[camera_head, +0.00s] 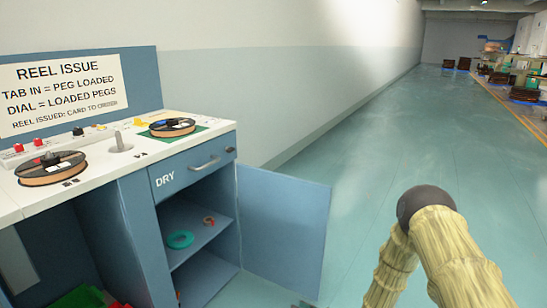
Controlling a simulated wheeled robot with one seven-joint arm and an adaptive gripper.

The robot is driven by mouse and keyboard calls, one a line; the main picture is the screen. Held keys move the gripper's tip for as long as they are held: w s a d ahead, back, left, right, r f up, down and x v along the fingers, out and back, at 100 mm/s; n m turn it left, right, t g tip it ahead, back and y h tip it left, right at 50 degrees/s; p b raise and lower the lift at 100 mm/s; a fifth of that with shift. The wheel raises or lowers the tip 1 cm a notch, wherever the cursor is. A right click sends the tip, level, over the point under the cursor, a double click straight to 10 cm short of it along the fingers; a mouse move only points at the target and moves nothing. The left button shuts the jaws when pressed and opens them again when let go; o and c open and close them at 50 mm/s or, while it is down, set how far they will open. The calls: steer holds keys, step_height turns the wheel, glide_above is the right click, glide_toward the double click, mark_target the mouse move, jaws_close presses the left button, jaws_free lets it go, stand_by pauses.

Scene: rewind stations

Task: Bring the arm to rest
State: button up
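My arm (451,255) stands at the lower right of the head view, clear of the station. It is pale yellow and bent, with a dark rounded joint at its top. My gripper does not show in this view, so its state is hidden.
At the left is a blue station with a white top (102,172), two reels (172,127) (50,168), a peg (119,143) and a sign (61,93). Its DRY cupboard door (284,228) stands open toward my arm. Green floor (380,130) beyond is clear.

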steer(key=s+d+f+m+g+h, duration=0.1)
steer(key=s+d+f+g+h, duration=0.15)
steer(key=s, duration=0.45)
steer(key=s+d+f+m+g+h, duration=0.1)
steer(key=s+f+h, duration=0.15)
steer(key=s, duration=0.55)
steer(key=s+d+f+m+g+h, duration=0.1)
steer(key=s+d+f+m+h, duration=0.1)
steer(key=s+f, duration=0.35)
steer(key=s+d+r+g+h, duration=0.2)
steer(key=s+d, duration=0.1)
steer(key=s, duration=0.5)
steer(key=s+d+r+m+g+h, duration=0.1)
steer(key=s+d+r+g, duration=0.1)
steer(key=s, duration=0.6)
steer(key=s+d+r+g+h, duration=0.2)
steer(key=s+d, duration=0.1)
steer(key=s, duration=0.5)
step_height(320, 180, up, 28)
steer(key=p, duration=2.8)
steer(key=shift+a+f, duration=0.2)
steer(key=shift+w, duration=0.1)
